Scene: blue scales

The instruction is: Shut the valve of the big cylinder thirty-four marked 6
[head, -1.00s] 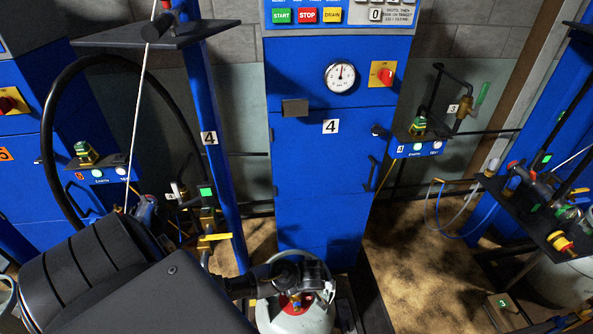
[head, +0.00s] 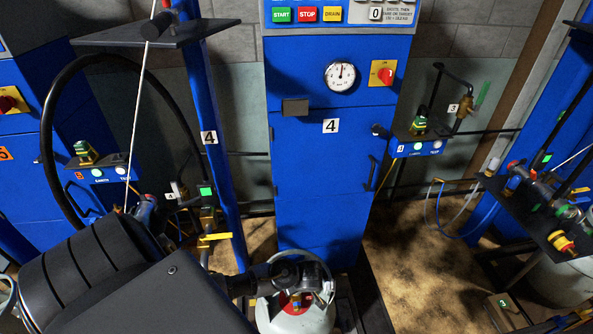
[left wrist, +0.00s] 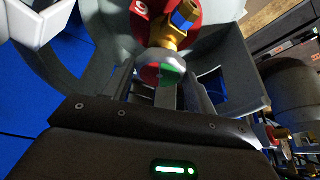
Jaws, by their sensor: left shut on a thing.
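In the left wrist view, a brass valve (left wrist: 171,38) with a blue part (left wrist: 184,20) rises from the red top (left wrist: 208,22). A round grey knob with a green and red face (left wrist: 160,72) sits between the fingers of my gripper (left wrist: 166,92), which is shut on it. My right gripper is out of view.
The middle blue cabinet (head: 325,190) marked 4 has a gauge (head: 340,76) and red switch (head: 386,76). A blue post (head: 213,170) and a yellow-handled valve (head: 214,237) stand close to my left arm.

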